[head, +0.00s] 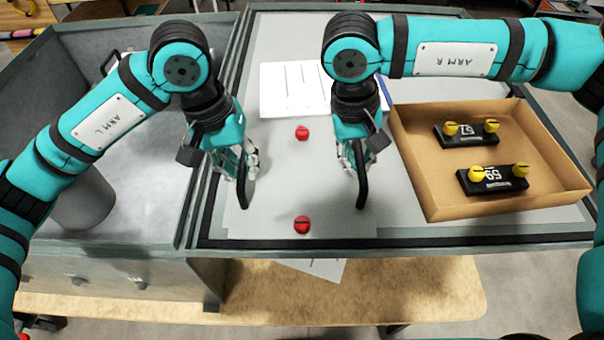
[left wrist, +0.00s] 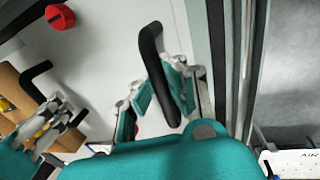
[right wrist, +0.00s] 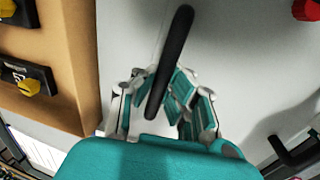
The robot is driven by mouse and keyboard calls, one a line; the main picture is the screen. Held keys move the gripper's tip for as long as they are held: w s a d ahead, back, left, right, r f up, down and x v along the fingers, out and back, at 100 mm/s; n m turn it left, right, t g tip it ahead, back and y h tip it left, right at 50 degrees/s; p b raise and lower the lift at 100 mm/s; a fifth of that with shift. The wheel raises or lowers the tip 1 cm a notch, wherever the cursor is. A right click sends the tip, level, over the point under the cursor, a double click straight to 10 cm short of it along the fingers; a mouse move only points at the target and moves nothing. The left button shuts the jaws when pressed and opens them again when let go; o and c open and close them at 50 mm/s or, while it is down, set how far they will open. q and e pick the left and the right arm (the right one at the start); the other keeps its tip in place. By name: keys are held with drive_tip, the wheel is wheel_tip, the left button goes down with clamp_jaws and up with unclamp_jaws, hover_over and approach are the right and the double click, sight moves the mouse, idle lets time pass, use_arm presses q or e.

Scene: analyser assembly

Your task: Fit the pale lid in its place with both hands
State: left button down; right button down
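The pale lid (head: 300,185) is a light grey panel with two red knobs (head: 302,132) along its middle and a black handle near each side. It lies over the light surface between the grey bin and the cardboard tray; I cannot tell whether it is seated or slightly raised. My left gripper (head: 240,168) is at the left handle, its pads either side of the black bar (left wrist: 150,45). My right gripper (head: 358,160) is at the right handle, its pads against both sides of the bar (right wrist: 177,40). Both look closed on their handles. The arms hide parts of the lid's far side.
A cardboard tray (head: 400,150) to the right holds two black blocks (head: 490,180) with yellow knobs. A grey open bin (head: 120,215) with a grey cylinder is on the left. A white sheet (head: 290,90) lies behind the lid. A wooden bench (head: 420,290) is in front, below.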

use_arm(q)
drive_tip(key=shift+r, duration=0.25)
use_arm(e)
drive_tip(key=shift+r, duration=0.25)
